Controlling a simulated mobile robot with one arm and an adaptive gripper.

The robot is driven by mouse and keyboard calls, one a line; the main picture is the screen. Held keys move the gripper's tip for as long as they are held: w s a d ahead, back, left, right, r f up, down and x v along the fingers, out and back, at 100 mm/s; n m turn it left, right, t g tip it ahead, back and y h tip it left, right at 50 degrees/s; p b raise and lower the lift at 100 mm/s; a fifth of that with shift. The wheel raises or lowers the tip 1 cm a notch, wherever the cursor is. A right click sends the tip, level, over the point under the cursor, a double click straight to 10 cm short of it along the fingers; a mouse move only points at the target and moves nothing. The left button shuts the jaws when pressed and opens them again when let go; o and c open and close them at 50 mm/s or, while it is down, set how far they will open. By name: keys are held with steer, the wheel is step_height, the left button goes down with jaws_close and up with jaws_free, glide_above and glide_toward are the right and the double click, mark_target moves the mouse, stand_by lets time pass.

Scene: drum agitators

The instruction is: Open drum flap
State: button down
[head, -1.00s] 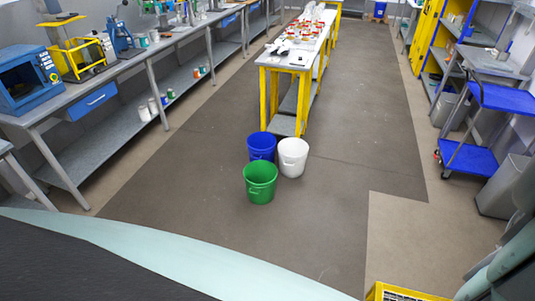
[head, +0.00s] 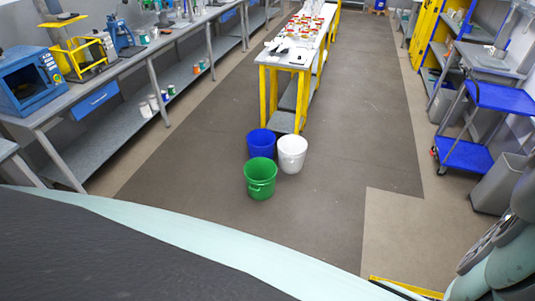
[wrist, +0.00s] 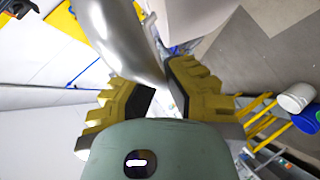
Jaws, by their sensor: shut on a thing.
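In the wrist view, my gripper (wrist: 162,92) has its two yellow-and-black fingers closed about the lower end of a smooth silver metal piece (wrist: 122,38). The piece is curved and shiny and runs up out of the picture. I cannot tell from this view whether it is the drum flap or a handle on it. The contact point is partly hidden behind the fingers. In the head view, neither the drum flap nor my gripper can be made out; only part of my arm shows at the lower right.
A yellow-edged frame (head: 405,289) lies at the bottom right. Blue (head: 261,143), white (head: 292,153) and green (head: 260,178) buckets stand ahead, before a yellow-legged table (head: 264,92). A blue trolley (head: 465,155) and grey bin (head: 499,183) are at right. Floor between is clear.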

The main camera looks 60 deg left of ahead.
steer(key=shift+w+d+r+m+g+y+p, duration=0.2)
steer(key=shift+w+r+p, duration=0.1)
steer(key=shift+r+p, duration=0.35)
steer(key=shift+w+d+r+m+g+y+p, duration=0.15)
steer(key=shift+w+r+p, duration=0.25)
steer(key=shift+r, duration=0.35)
steer(key=shift+s, duration=0.1)
steer(key=shift+d+r+p, duration=0.35)
steer(key=shift+r+p, duration=0.05)
steer(key=shift+r, duration=0.05)
steer(key=shift+w+d+r+m+g+p, duration=0.3)
steer(key=shift+d+r+m+g+p, duration=0.1)
steer(key=shift+r, duration=0.25)
